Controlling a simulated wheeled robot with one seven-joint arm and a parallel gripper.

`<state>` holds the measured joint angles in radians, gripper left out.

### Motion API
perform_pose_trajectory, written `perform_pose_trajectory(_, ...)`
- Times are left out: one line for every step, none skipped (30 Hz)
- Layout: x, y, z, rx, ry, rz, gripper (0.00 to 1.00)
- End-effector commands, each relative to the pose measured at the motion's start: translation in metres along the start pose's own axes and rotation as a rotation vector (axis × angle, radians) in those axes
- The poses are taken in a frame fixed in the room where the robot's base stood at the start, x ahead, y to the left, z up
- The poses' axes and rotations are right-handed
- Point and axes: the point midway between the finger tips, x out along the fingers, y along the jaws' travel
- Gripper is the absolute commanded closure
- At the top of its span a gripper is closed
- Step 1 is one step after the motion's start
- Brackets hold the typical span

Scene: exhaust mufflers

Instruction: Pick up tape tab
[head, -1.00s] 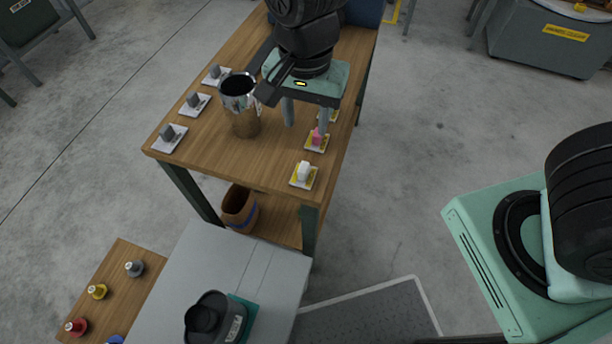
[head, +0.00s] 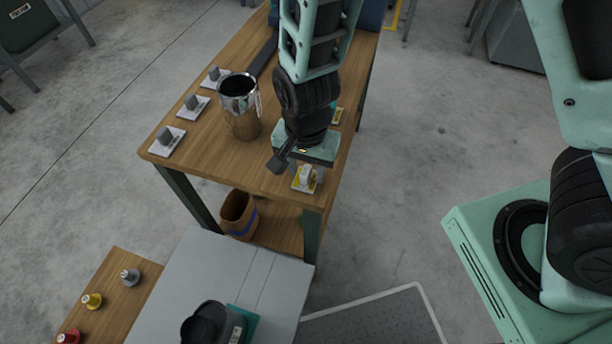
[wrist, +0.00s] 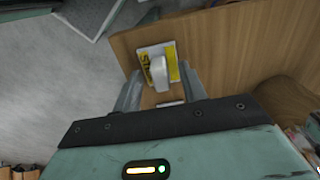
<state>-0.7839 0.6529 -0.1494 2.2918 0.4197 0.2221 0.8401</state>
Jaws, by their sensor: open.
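A small white tab (head: 306,174) stands on a white-and-yellow card (head: 299,187) at the near right corner of the wooden table. The white tab (wrist: 159,72) and its card (wrist: 143,52) also show in the wrist view. My gripper (head: 309,178) is over this corner, pointing down, open and empty. In the wrist view its two fingers (wrist: 160,88) lie on either side of the tab, with gaps between. I cannot tell how far above the card the fingertips are. The pink tab seen earlier is hidden behind my gripper in the head view.
A shiny metal canister (head: 242,108) stands on the wooden table (head: 215,155). Several grey tabs on white cards (head: 167,142) line the table's left side. Another yellow-marked card (head: 338,116) is at the right edge behind my wrist. A brown container (head: 238,214) sits on the lower shelf.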

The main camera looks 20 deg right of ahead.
Motion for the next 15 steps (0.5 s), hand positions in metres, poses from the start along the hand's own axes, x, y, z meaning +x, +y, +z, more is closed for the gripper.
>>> perform_pose_trajectory(0.0047, 0.0003, -0.0004, 0.001, 0.0, 0.001, 0.58)
perform_pose_trajectory(0.0058, 0.0002, -0.0003, 0.001, 0.0, 0.0, 0.58)
perform_pose_trajectory(0.0065, 0.0001, -0.0001, 0.001, 0.0, 0.0, 0.58)
perform_pose_trajectory(0.0067, -0.0001, 0.0, 0.0, 0.0, -0.001, 0.58)
perform_pose_trajectory(0.0066, -0.0001, 0.0001, 0.0, 0.0, -0.001, 0.58)
perform_pose_trajectory(0.0064, -0.0002, 0.0001, 0.0, 0.0, -0.001, 0.58)
perform_pose_trajectory(0.0063, -0.0002, 0.0001, 0.0, 0.0, -0.001, 0.58)
perform_pose_trajectory(0.0063, -0.0002, 0.0, 0.0, 0.0, -0.001, 0.58)
perform_pose_trajectory(0.0062, -0.0002, 0.0001, 0.0, 0.0, -0.001, 0.58)
perform_pose_trajectory(0.0062, -0.0002, 0.0, 0.0, 0.0, -0.001, 0.67)
perform_pose_trajectory(0.0062, -0.0002, 0.0, 0.0, 0.0, -0.001, 0.75)
perform_pose_trajectory(0.0062, -0.0002, 0.0, 0.0, 0.0, -0.001, 0.86)
perform_pose_trajectory(0.0061, -0.0002, 0.0, 0.0, 0.0, -0.001, 0.94)
perform_pose_trajectory(0.0061, -0.0002, 0.0, 0.0, 0.0, -0.001, 1.0)
perform_pose_trajectory(0.0061, -0.0001, 0.0, 0.0, 0.0, -0.001, 1.0)
